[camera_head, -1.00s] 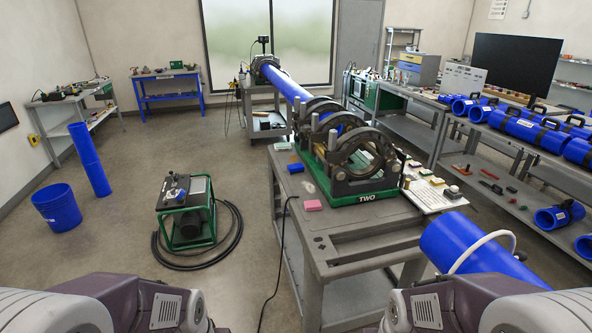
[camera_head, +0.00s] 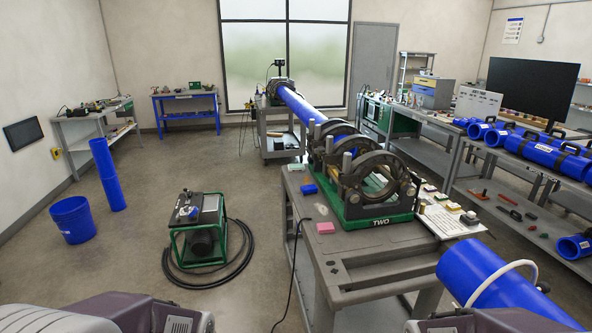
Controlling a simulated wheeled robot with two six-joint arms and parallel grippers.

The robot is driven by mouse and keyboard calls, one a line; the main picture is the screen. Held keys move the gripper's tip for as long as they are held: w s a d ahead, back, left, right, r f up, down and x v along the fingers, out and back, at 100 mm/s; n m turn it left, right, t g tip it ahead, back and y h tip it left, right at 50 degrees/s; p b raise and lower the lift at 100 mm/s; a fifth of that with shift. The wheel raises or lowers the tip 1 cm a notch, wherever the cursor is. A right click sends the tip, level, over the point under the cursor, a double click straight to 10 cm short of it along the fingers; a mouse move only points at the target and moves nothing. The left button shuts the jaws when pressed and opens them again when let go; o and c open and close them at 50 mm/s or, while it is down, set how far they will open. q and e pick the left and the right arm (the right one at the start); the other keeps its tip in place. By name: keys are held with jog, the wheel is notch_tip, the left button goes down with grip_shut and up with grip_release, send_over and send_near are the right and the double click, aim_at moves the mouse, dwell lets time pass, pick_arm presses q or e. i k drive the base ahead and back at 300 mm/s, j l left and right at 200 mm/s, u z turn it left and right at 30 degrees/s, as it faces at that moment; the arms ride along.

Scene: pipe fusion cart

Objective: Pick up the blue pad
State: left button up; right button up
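The blue pad (camera_head: 309,188) is a small block lying on the left side of the grey cart top (camera_head: 345,268), just left of the green base of the pipe fusion machine (camera_head: 378,222). A pink pad (camera_head: 325,228) lies nearer on the same top, close to its left edge. Neither gripper is in view. Only upper parts of my two arms show along the bottom edge, well short of the pads.
A green-framed unit (camera_head: 198,229) with a coiled black hose stands on the floor left of the cart. A large blue pipe (camera_head: 487,272) lies at the cart's front right. A blue bucket (camera_head: 74,219) stands far left.

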aim_at(306, 190)
jog(key=i+u, duration=0.3)
jog(key=i+j+u, duration=0.1)
jog(key=u, duration=0.2)
jog(key=i, duration=3.3)
jog(key=i+j+z, duration=0.1)
jog(key=i+z, duration=0.3)
jog(key=i+j+z, duration=0.35)
jog(key=i, duration=0.15)
jog(key=z, duration=3.5)
